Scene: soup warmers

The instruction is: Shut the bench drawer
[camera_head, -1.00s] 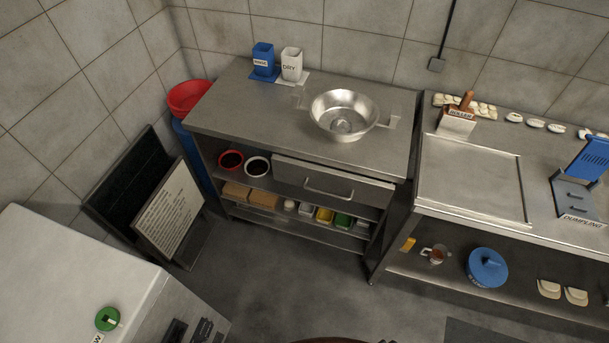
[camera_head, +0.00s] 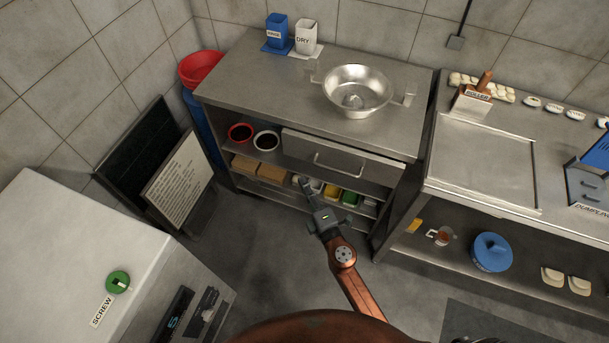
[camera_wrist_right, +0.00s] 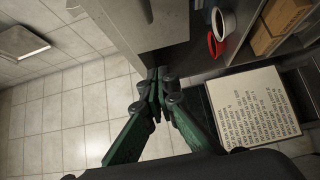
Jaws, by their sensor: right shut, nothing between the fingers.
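The bench drawer (camera_head: 345,158) is a grey metal box front with a bar handle (camera_head: 338,166), under the right part of the bench top. Its front stands out past the bench edge, so it looks partly open; how far is hard to tell. The drawer also shows in the right wrist view (camera_wrist_right: 165,25), just beyond the fingertips. My right gripper (camera_head: 307,183) is shut and empty, in front of the bench near the drawer's lower left end. In the right wrist view its fingers (camera_wrist_right: 158,78) meet at the tips; contact with the drawer cannot be told. My left gripper is out of view.
A steel pot (camera_head: 357,92) stands on the bench top (camera_head: 250,85). Red and white bowls (camera_head: 265,141) sit on the shelf left of the drawer. Boxes and containers fill the lower shelf. A lettered board (camera_head: 180,180) leans at left. A white counter (camera_head: 75,240) is at front left.

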